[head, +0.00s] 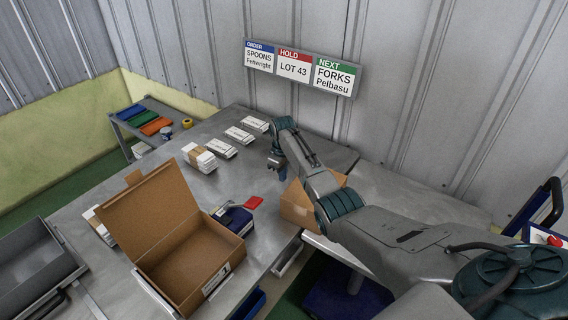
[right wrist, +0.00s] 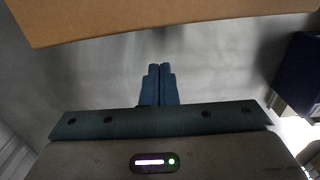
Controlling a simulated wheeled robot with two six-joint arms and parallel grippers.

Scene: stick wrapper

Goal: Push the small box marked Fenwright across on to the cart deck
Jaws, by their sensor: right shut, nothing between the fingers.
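A small closed cardboard box (head: 298,207) sits at the right edge of the steel table, partly hidden behind my right arm. I cannot read any marking on it. A flat grey surface (head: 405,188), which looks like the cart deck, lies to the right of the table. My right gripper (head: 279,170) is over the table, to the left of and beyond the box. In the right wrist view its fingers (right wrist: 160,70) are shut together and empty, and a cardboard side (right wrist: 150,22) crosses the top, apart from the fingertips. My left gripper is out of view.
A large open carton (head: 185,255) stands at the front of the table. A blue device with a red part (head: 238,215) is just beyond it. White packets (head: 200,158) lie along the back. A wall sign (head: 302,68) reads SPOONS Fenwright under ORDER.

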